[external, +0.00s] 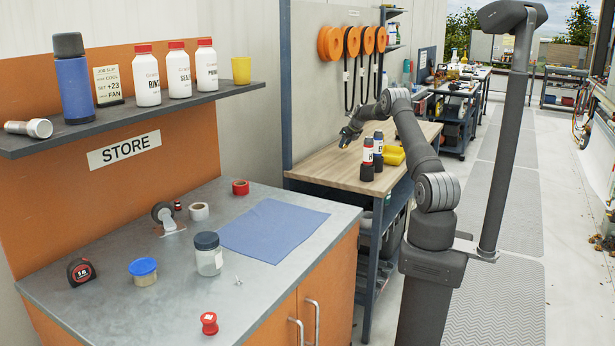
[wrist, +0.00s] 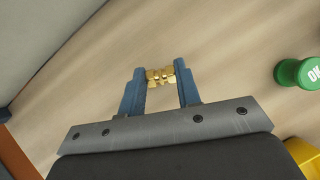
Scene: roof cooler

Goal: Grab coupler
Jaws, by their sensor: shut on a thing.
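A small brass coupler (wrist: 161,78) shows in the wrist view between the two blue fingers of my gripper (wrist: 160,86). The fingers touch it at both ends, and my gripper is shut on it. Pale wood worktop lies behind it; I cannot tell whether the coupler touches the wood. In the external view my gripper (external: 349,133) is over the far left part of the wooden bench (external: 325,168). The coupler is too small to make out there.
Two dark bottles with labels (external: 367,160) and a yellow item (external: 393,155) stand on the bench right of my gripper. A green piece (wrist: 297,73) lies at right in the wrist view. The grey counter (external: 110,240) in front holds jars, tapes and a blue cloth (external: 272,230).

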